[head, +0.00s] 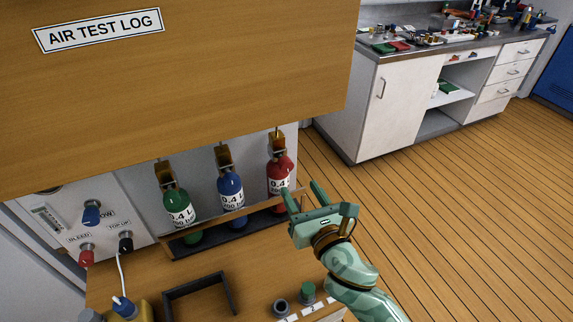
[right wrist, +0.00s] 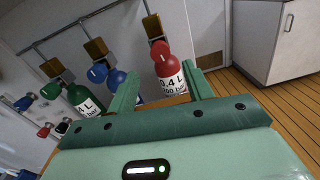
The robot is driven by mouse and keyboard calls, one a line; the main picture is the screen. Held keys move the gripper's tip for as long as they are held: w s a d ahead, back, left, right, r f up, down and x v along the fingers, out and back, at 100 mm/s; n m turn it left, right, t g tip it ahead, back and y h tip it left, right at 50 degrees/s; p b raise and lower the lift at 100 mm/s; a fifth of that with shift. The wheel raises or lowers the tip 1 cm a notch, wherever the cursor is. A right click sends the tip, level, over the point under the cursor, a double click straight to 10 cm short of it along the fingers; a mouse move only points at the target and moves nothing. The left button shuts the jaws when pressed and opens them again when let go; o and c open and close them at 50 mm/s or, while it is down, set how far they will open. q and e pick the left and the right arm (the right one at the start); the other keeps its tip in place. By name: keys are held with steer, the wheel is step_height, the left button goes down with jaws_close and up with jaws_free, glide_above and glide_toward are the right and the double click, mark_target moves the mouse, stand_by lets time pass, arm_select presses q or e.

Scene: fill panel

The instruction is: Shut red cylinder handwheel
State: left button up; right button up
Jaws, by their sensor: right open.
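The red cylinder (head: 279,174) stands upright at the right end of a rack, below a brass valve block (head: 277,143). In the right wrist view the red cylinder (right wrist: 172,72) shows between my fingers, farther off. Its red handwheel (right wrist: 160,50) faces the camera in front of the brass block; I cannot make it out clearly in the head view. My right gripper (head: 303,194) is open and empty, just in front and to the right of the red cylinder. Its fingers (right wrist: 162,92) point toward the cylinder, apart from the handwheel. My left gripper is not in view.
Blue (head: 230,187) and green (head: 178,205) cylinders stand left of the red one behind a wooden rail. A wooden board (head: 180,90) overhangs them. A black square frame (head: 199,298) lies on the bench. The floor at right is clear.

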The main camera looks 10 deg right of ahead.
mark_target(287, 168)
steer(key=w, duration=0.3)
steer(key=w+a, duration=0.1)
steer(key=w, duration=0.2)
steer(key=w+b, duration=0.1)
steer(key=w, duration=0.2)
steer(key=shift+a+f, duration=0.1)
steer(key=shift+a, duration=0.1)
steer(key=c, duration=1)
